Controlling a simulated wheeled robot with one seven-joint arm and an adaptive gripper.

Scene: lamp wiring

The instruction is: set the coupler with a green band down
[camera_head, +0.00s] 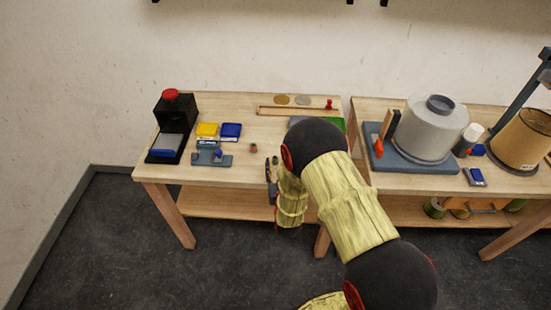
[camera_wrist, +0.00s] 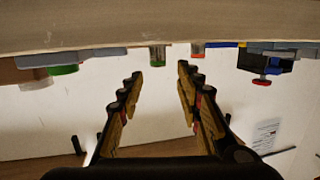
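The coupler with a green band (camera_wrist: 158,56) stands on the table in the wrist view, which shows the scene upside down. It appears in the gap between my fingertips, with space on both sides. My gripper (camera_wrist: 161,72) is open and empty. In the head view the gripper (camera_head: 271,172) is low at the table's front edge, with a small dark coupler (camera_head: 275,160) by its tips. A coupler with an orange band (camera_wrist: 198,49) stands beside the green-banded one in the wrist view. It seems to be the small coupler (camera_head: 253,147) farther left in the head view.
A black box with a red button (camera_head: 171,95) stands at the left. Yellow (camera_head: 207,129) and blue (camera_head: 231,131) blocks and a grey fixture (camera_head: 212,159) sit near it. A wooden rail (camera_head: 285,111) lies behind. My arm hides the table's right part.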

